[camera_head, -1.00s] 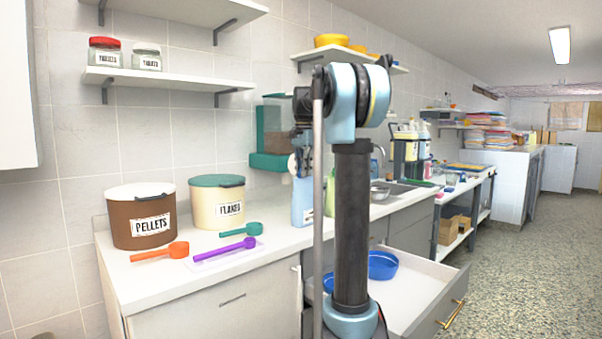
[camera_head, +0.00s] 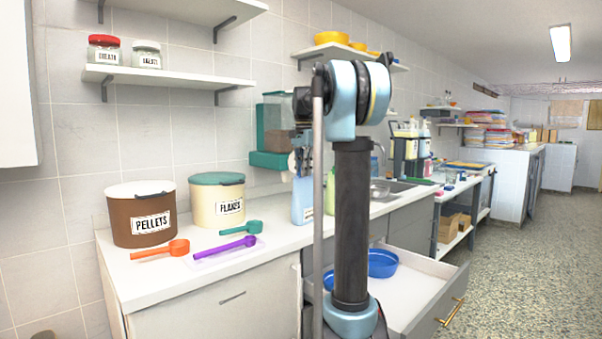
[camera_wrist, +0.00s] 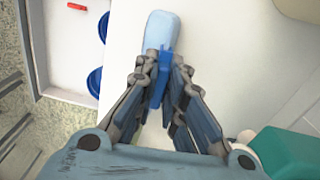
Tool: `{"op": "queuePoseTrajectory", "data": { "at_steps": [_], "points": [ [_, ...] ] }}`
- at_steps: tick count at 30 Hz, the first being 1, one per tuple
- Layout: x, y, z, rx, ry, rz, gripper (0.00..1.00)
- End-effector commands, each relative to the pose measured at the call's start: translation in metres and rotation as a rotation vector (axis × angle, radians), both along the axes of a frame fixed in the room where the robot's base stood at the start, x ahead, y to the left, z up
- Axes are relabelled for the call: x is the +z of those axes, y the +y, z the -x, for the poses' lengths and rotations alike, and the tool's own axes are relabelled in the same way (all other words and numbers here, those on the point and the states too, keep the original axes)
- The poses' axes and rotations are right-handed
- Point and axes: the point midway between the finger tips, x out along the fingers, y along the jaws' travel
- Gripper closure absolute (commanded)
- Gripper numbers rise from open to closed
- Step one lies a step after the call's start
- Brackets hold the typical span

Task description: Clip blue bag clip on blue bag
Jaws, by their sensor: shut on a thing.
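The blue bag (camera_head: 302,203) is pale blue and stands upright on the counter beside the green bottle. In the wrist view, the top of the bag (camera_wrist: 162,30) shows just beyond my fingertips. My gripper (camera_wrist: 158,78) is shut on a darker blue bag clip (camera_wrist: 164,62). The clip overlaps the near end of the bag in the wrist view; I cannot tell whether it touches or grips it. In the head view, my gripper (camera_head: 302,150) points down right above the bag, and the clip there is too small to make out.
A green bottle (camera_head: 330,195) stands close to the bag, partly behind my arm. A teal dispenser (camera_head: 277,160) is on the wall behind. The flakes bin (camera_head: 217,205) and scoops are left. An open drawer (camera_head: 412,290) with blue bowls (camera_head: 382,263) juts out below.

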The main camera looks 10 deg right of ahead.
Motion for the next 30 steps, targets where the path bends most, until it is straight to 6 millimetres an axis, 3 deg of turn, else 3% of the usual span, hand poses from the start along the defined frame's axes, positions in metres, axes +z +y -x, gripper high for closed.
{"op": "queuePoseTrajectory", "data": {
  "at_steps": [30],
  "points": [
    [-0.0059,-0.0003,0.0001,0.0,0.0,0.0,1.0]
  ]
}}
